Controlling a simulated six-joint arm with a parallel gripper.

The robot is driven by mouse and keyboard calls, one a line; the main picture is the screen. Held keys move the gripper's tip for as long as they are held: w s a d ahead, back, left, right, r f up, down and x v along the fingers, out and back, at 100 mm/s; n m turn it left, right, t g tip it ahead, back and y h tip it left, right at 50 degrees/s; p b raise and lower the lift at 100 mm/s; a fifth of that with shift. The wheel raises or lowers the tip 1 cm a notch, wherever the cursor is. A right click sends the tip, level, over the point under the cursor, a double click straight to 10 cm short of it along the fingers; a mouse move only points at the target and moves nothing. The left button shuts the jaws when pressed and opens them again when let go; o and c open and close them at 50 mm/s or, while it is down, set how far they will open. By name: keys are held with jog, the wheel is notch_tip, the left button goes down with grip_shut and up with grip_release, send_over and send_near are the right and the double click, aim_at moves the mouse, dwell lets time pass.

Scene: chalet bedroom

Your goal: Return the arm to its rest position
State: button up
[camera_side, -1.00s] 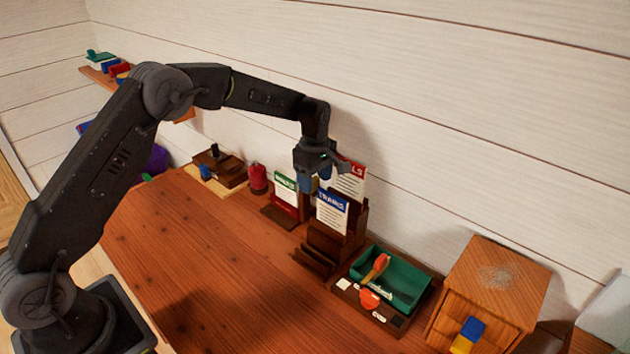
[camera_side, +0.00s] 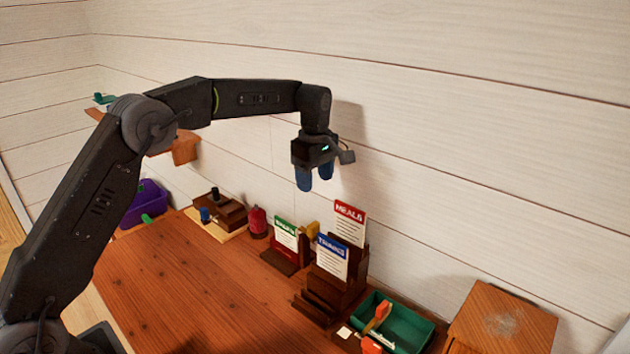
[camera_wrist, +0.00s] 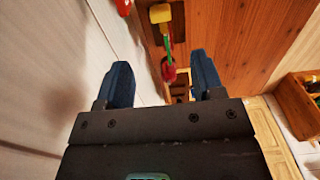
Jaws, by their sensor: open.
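My gripper (camera_side: 315,180) hangs in the air above the back of the desk, close to the wall, with its blue fingers pointing down. It is open and empty. In the wrist view the two blue fingers of my gripper (camera_wrist: 162,82) stand apart, with desk objects seen far below between them. My arm is raised and bent, reaching across from the left.
Below my gripper stand a MEALS card (camera_side: 350,222), a blue-headed card (camera_side: 332,257) and a green-headed card (camera_side: 286,233) in holders. A green tray (camera_side: 408,325) and a wooden box (camera_side: 505,318) are at right. The desk (camera_side: 185,285) is clear at front left.

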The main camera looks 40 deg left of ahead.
jog(key=s+d+r+m+t, duration=0.1)
jog(key=s+r+m+t, duration=0.1)
jog(key=s+r+m, duration=0.5)
jog(key=s+d+r+m+t, duration=0.15)
jog(key=s+r, duration=0.25)
jog(key=s, duration=0.7)
jog(key=s+f+m+t, duration=0.1)
jog(key=s+m, duration=0.3)
jog(key=s, duration=0.4)
jog(key=s+f+m+t, duration=0.1)
jog(key=s+f+m, duration=0.3)
jog(key=s, duration=0.5)
jog(key=shift+f+m, duration=0.3)
jog(key=shift+m, duration=0.45)
